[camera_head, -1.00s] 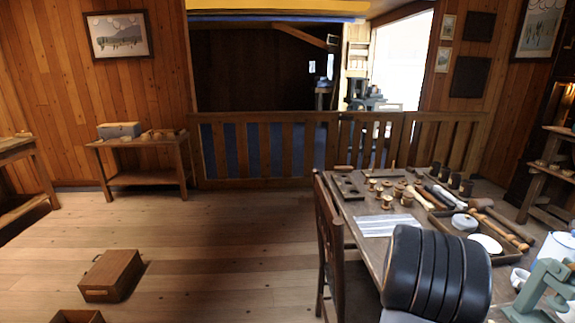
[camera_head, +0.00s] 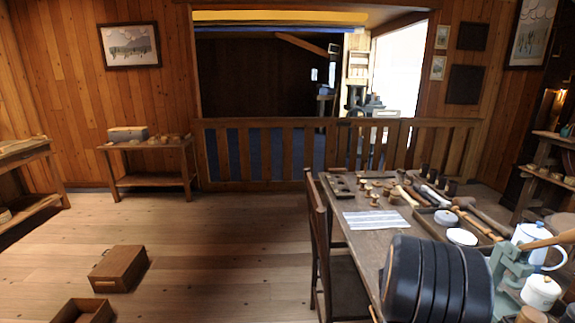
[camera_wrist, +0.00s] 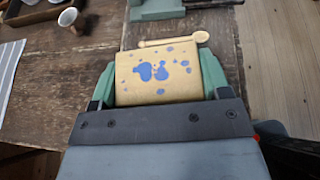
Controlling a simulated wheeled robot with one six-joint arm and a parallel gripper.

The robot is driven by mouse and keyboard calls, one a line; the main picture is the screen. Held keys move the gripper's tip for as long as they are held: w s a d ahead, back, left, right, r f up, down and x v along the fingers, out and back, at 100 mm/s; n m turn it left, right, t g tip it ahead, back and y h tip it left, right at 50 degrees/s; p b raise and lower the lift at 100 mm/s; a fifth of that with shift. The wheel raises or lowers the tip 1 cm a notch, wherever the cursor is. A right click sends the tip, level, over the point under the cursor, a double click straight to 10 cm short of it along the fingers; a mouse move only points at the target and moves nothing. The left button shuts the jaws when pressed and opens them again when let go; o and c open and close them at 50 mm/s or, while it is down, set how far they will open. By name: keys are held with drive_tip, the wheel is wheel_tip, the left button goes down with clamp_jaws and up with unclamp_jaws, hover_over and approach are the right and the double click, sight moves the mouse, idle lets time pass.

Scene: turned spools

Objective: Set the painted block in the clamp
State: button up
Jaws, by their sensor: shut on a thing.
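The painted block (camera_wrist: 150,90) is pale tan with blue blotches. In the wrist view it sits between the green fingers of my gripper (camera_wrist: 160,68), which is shut on it from both sides. The block is over the dark wooden table (camera_wrist: 60,108); whether it touches the tabletop I cannot tell. The clamp (camera_head: 509,268) is grey-green and stands on the table at the right of the head view, beside my dark arm. A green piece (camera_wrist: 155,9) at the top of the wrist view looks like part of it. My arm hides the gripper and block in the head view.
A small wooden spoon (camera_wrist: 175,40) lies just beyond the block. A white enamel pot (camera_head: 531,240) and a lidded white jar (camera_head: 540,292) stand near the clamp. A tool tray and several spools are farther back. A chair (camera_head: 320,235) stands at the table's left side.

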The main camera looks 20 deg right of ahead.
drive_tip(key=w+a+r+n+t+y+p, duration=0.3)
drive_tip(key=w+a+n+t, duration=0.6)
drive_tip(key=w+a, duration=0.85)
drive_tip(key=w+a+n+t+y+p, duration=0.1)
drive_tip(key=w+a+n+t+y, duration=0.2)
drive_tip(key=a, duration=0.8)
drive_tip(key=w+a+r+n+t+y+p, duration=0.1)
drive_tip(key=a+n, duration=0.4)
drive_tip(key=a, duration=0.7)
drive_tip(key=w+t+y+p, duration=0.1)
drive_tip(key=t+y, duration=0.1)
drive_tip(key=shift+w+a+t, duration=0.15)
drive_tip(key=shift+w+t, duration=0.25)
drive_tip(key=shift+r, duration=0.1)
